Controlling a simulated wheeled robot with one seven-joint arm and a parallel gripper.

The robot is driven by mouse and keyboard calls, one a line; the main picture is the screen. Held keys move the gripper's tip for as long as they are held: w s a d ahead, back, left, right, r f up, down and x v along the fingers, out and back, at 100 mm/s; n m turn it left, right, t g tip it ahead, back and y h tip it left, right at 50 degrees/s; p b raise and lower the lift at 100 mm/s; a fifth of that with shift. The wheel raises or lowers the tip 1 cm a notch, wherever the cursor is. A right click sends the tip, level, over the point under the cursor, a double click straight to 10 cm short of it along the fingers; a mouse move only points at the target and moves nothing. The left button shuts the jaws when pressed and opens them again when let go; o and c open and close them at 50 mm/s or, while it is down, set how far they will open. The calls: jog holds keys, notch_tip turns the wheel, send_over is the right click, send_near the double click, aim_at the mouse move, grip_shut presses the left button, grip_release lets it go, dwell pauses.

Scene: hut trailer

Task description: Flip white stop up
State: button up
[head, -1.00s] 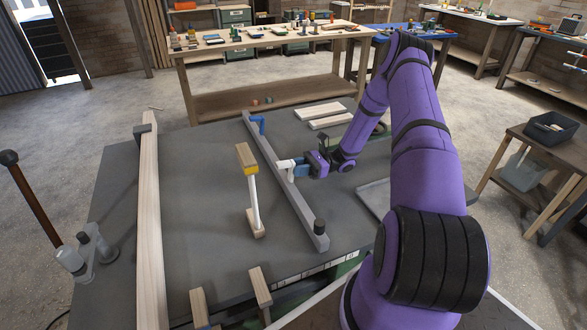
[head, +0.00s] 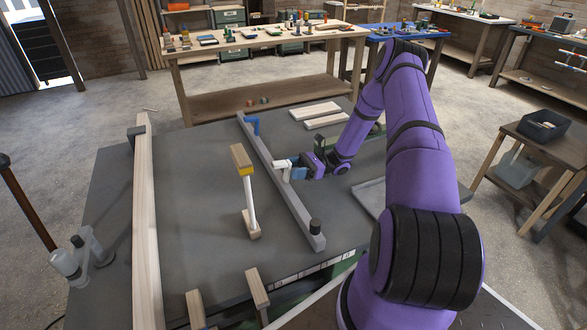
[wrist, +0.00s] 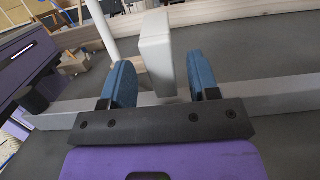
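The white stop (head: 284,169) is a small pale block on the long grey rail (head: 272,158) that crosses the dark table. In the wrist view the white stop (wrist: 156,55) stands between the two blue fingertips of my gripper (wrist: 160,82), with a gap on each side. My gripper (head: 297,167) is open around it, on the right side of the rail in the head view. The stop's far side and its hinge are hidden.
A blue stop (head: 252,126) sits at the rail's far end and a black knob (head: 315,227) at its near end. A wooden-ended white post (head: 248,200) stands left of the rail. Pale planks (head: 316,112) lie at the back right.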

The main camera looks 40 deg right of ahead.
jog(key=v, duration=1)
jog(key=shift+d+f, duration=0.1)
jog(key=shift+d, duration=0.3)
